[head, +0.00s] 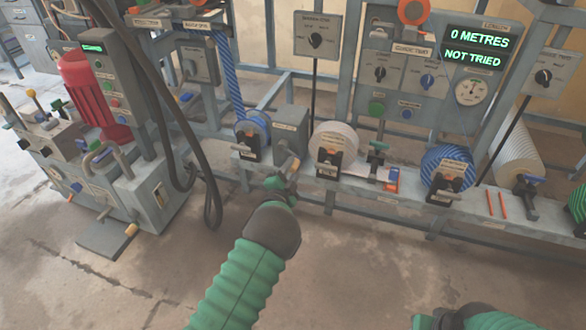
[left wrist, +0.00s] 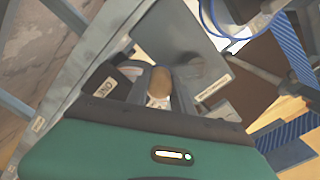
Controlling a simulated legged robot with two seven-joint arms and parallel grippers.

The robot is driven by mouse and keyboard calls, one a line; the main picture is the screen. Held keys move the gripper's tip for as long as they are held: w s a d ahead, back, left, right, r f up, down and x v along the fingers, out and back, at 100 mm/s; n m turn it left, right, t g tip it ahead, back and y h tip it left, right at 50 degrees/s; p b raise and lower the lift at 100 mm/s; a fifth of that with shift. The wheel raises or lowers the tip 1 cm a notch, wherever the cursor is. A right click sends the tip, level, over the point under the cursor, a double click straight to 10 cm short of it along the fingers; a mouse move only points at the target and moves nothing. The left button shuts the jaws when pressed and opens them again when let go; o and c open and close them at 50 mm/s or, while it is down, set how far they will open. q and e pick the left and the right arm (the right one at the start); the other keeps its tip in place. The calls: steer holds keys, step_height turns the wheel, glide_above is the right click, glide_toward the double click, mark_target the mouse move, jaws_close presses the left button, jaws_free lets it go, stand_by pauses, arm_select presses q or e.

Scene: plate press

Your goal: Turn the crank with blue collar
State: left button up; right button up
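A crank with a tan wooden knob (left wrist: 160,82) is at the grey box (head: 290,128) on the low bench. My left gripper (head: 284,178) reaches up to this crank. In the left wrist view the knob lies between the dark fingers of my left gripper (left wrist: 158,95). I cannot tell whether the fingers press on it. I cannot make out a blue collar here; the gripper hides much of the crank. My right arm (head: 480,319) shows only at the bottom edge, and its finger state is unclear.
The bench carries a blue roll (head: 253,130), a white roll (head: 335,142) and a blue striped roll (head: 447,168). A display (head: 474,50) reads "0 METRES NOT TRIED". Another machine (head: 130,190) with a red motor stands at left. Black cables hang between. The floor in front is clear.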

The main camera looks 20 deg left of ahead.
arm_select(q)
steer(key=shift+f, duration=0.1)
jaws_close()
steer(key=shift+d, duration=0.1)
steer(key=shift+f, duration=0.1)
stand_by(0.6)
steer(key=shift+s+f, duration=0.1)
steer(key=shift+f, duration=0.05)
